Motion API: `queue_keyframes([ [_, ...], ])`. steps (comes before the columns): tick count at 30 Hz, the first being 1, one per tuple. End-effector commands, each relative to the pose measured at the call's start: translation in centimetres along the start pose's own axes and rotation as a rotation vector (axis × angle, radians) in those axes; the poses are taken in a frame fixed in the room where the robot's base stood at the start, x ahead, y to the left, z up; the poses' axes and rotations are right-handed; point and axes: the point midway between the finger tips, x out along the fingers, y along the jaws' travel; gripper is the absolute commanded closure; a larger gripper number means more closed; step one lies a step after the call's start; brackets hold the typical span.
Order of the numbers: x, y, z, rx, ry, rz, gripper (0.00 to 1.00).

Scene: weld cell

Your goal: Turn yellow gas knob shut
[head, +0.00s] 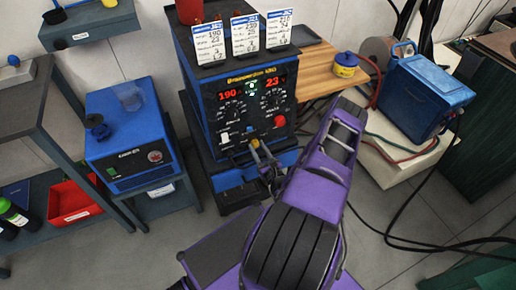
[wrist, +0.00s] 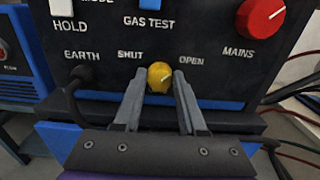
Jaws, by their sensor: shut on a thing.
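The yellow gas knob (wrist: 160,77) sits low on the dark front panel of the welding machine (wrist: 215,60), between the printed words SHUT on its left and OPEN on its right. A short pale line on the knob slants toward the upper right, on the OPEN side. My gripper (wrist: 160,85) is shut on the knob, with one grey finger at each side of it. In the head view my gripper (head: 258,152) reaches the machine's lower front, and the knob there is small and partly hidden by the fingers.
A red MAINS knob (wrist: 261,14) is up to the right, with a blue GAS TEST switch (wrist: 152,4) above. A cable plug (wrist: 82,78) sticks out left under EARTH. A blue unit (head: 130,140) stands left; cables (head: 410,150) run at right.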

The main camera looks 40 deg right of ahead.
Motion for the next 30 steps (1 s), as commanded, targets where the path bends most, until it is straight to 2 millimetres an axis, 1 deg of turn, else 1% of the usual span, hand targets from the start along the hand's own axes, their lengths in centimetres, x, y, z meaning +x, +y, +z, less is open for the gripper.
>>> queue_keyframes([
  [5, -0.03, 0.03, 0.0, -0.041, 0.0, 0.0, 1.0],
  [11, -0.03, 0.06, 0.02, -0.155, 0.0, 0.0, 1.0],
  [30, -0.05, 0.26, -0.06, -0.749, 0.001, 0.001, 1.0],
])
